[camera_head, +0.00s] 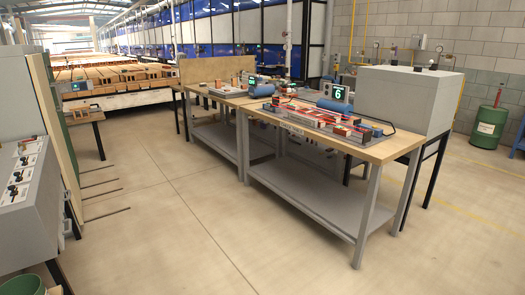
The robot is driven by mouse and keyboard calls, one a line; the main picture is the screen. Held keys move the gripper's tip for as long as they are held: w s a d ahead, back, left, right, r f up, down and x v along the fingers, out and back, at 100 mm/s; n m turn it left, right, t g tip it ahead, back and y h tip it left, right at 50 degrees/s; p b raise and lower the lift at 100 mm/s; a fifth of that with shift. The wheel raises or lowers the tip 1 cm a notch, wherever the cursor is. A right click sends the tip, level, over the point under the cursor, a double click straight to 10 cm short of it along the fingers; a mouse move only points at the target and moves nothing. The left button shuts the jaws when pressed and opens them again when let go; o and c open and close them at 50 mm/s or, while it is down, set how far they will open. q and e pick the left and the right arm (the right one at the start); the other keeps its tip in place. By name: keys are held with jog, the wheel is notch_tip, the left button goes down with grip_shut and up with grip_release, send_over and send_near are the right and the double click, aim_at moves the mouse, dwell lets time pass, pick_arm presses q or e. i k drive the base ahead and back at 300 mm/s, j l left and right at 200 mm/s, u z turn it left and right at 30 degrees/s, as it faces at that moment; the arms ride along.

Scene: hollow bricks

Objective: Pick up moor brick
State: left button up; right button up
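No brick here can be singled out as the moor brick; all are small at this distance. Many orange-brown hollow bricks (120,72) lie in rows on a long low bed at the back left. A few small brick pieces (85,110) sit on a small table at the left. Small brick-coloured blocks (341,130) and other pieces lie in a grey tray on the near workbench (385,152). Neither of my grippers shows in this view.
A grey cabinet (25,210) and thin rods (105,200) jut in at left. A green drum (489,126) stands at right. The middle floor is clear.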

aim_at(293, 107)
jog(key=i, duration=2.6)
jog(key=i+z, duration=0.15)
jog(key=i, duration=0.3)
jog(key=i+j+z, duration=0.2)
jog(key=i, duration=0.2)
jog(key=i+j+z, duration=0.15)
jog(key=i, duration=0.3)
jog(key=i+j+z, duration=0.15)
jog(key=i, duration=0.25)
jog(key=i+j+z, duration=1.1)
jog(key=j+z, duration=0.15)
